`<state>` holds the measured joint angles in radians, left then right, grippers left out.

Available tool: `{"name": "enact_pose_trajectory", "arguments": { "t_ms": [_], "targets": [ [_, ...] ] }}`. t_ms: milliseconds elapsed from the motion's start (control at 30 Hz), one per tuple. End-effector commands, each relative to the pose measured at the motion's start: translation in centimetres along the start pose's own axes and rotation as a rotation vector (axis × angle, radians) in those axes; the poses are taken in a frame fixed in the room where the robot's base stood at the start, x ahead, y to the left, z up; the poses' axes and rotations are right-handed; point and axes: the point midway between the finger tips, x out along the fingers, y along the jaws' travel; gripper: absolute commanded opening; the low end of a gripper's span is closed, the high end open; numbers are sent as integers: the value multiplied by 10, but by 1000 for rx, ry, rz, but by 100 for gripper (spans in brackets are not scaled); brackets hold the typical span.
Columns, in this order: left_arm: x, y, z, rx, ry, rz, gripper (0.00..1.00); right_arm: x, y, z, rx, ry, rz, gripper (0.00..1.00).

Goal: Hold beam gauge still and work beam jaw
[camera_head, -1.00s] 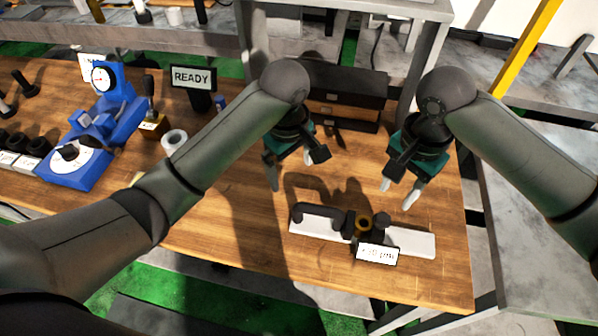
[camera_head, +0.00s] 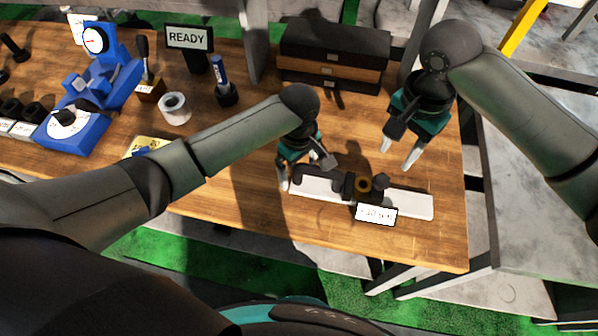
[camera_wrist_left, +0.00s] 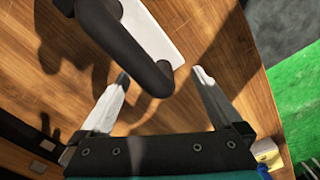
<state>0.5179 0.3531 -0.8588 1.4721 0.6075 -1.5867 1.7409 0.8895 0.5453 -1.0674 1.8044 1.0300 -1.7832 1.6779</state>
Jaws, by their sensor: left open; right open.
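The beam gauge lies on the bench: a white base (camera_head: 411,204) with a dark curved handle at its left end, a dark jaw part with a brass-coloured ring (camera_head: 363,185) near the middle, and a white label plate (camera_head: 376,214) in front. My left gripper (camera_head: 300,172) is open at the gauge's left end. In the left wrist view, the dark handle (camera_wrist_left: 118,42) reaches down between the spread fingers (camera_wrist_left: 162,80); I cannot tell whether they touch it. My right gripper (camera_head: 397,160) is open and empty, above and behind the right part of the gauge.
A drawer box (camera_head: 333,55) stands behind the gauge. To the left are a READY sign (camera_head: 189,38), a white roll (camera_head: 174,108), a blue-handled tool (camera_head: 221,82) and a blue dial-gauge stand (camera_head: 104,85). The bench's front and right edges are close to the gauge.

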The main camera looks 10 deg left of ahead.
Motion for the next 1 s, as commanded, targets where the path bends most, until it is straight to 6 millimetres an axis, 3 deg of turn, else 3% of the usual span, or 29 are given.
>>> {"name": "enact_pose_trajectory", "arguments": {
  "t_ms": [200, 567, 1000],
  "targets": [
    [20, 0, 0, 1, 0, 0, 100, 0, 0, 0, 0, 0, 0, 50],
    [25, 0, 1, 2, -1, 1, 100, 0, 0, 0, 0, 0, 0, 50],
    [24, 0, 0, 2, -1, 1, 52, 0, 0, 0, 0, 0, 0, 50]
  ]
}}
